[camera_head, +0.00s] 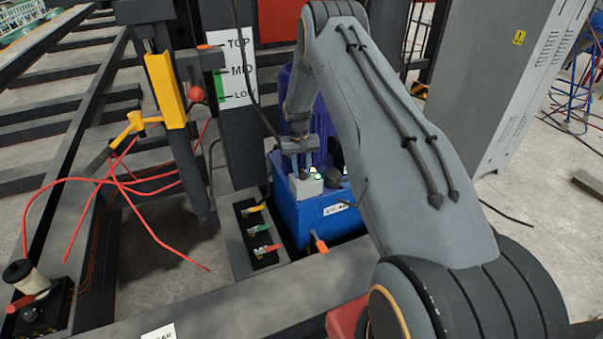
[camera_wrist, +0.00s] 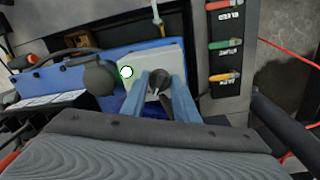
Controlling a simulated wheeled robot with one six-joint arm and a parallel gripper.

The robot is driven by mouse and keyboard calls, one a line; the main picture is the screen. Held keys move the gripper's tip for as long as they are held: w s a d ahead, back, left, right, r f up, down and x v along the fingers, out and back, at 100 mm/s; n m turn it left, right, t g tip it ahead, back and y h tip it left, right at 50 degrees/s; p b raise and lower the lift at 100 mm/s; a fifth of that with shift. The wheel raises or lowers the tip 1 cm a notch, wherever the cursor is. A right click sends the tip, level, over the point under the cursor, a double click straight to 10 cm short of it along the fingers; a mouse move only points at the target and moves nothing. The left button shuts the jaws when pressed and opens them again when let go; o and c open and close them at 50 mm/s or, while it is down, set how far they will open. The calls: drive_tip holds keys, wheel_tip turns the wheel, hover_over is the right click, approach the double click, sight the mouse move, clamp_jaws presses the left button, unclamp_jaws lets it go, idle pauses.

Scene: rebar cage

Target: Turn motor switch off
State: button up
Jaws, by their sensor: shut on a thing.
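The motor switch is a dark knob (camera_wrist: 158,82) on a pale grey switch box (camera_wrist: 137,62), with a round white light ringed in green beside it. In the head view the switch box (camera_head: 305,186) sits on top of the blue motor unit (camera_head: 318,219). My gripper (camera_wrist: 162,86) points down at the box, and its two bluish fingers stand on either side of the knob, shut on it. In the head view my gripper (camera_head: 308,168) is small and hides part of the box top. The knob's exact marking is not readable.
A panel with several coloured valve handles (camera_head: 260,231) stands left of the motor unit. A black round cap (camera_head: 333,177) rises right of the switch box. A level sign (camera_head: 238,70) and a yellow post (camera_head: 166,91) stand behind left. A grey cabinet (camera_head: 486,85) stands right.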

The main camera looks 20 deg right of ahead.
drive_tip(key=n+b, duration=0.1)
drive_tip(key=n, duration=0.2)
drive_tip(key=shift+n, duration=0.4)
drive_tip(key=n+b, duration=0.1)
drive_tip(key=n, duration=0.2)
drive_tip(key=shift+s+d+n, duration=0.1)
drive_tip(key=shift+n, duration=0.2)
drive_tip(key=n+b, duration=0.1)
drive_tip(key=n, duration=0.3)
drive_tip(key=shift+t, duration=0.3)
drive_tip(key=shift+d+n, duration=0.1)
drive_tip(key=shift+n, duration=1.8)
drive_tip(key=o, duration=1.1)
drive_tip(key=shift+c, duration=0.2)
